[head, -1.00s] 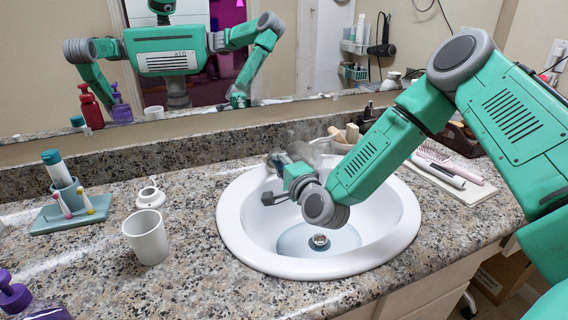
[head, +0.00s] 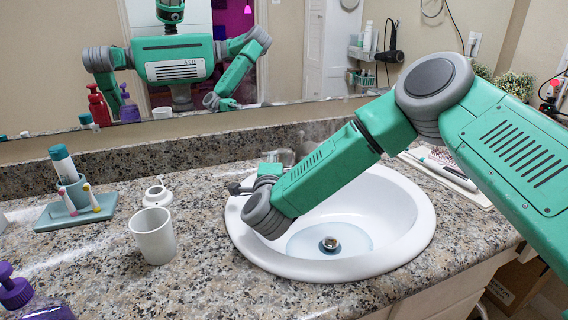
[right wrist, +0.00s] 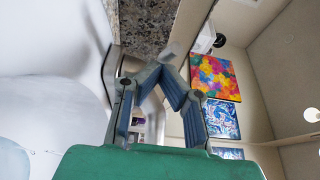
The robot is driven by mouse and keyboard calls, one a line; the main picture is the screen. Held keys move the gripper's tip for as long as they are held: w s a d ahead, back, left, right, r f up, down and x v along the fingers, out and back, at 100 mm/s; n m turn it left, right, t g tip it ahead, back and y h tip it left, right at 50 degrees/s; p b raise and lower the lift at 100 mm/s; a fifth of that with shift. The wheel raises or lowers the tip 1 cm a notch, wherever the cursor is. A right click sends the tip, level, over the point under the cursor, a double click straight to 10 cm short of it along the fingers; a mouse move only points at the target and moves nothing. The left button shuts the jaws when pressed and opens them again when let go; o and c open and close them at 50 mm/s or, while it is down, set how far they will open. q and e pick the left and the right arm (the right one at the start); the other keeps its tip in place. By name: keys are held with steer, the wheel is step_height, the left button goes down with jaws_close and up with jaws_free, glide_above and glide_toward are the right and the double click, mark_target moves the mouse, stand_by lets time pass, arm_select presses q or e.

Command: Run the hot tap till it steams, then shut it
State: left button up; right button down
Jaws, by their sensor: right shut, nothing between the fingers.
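The white basin (head: 420,232) is set in the counter, with a pale blue pool of water (head: 300,243) around its metal drain plug (head: 330,244). The tap (head: 283,157) is at the back of the basin, mostly hidden behind my right arm. A faint grey haze like steam hangs above it. I cannot see whether water runs. My right gripper (head: 237,188) is over the basin's left rim, close to the tap. In the right wrist view its fingers (right wrist: 168,63) come together, empty, near a blurred grey shape. My left gripper is not directly in view.
A white cup (head: 153,237) and a small white holder (head: 157,195) stand left of the basin. A teal tray (head: 50,218) holds a tumbler and brushes. A purple pump bottle (head: 14,288) is at the front left. A wide mirror (head: 60,60) reflects me.

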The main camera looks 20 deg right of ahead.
steer(key=shift+w+a, duration=0.3)
steer(key=shift+w, duration=0.55)
steer(key=shift+a, duration=0.1)
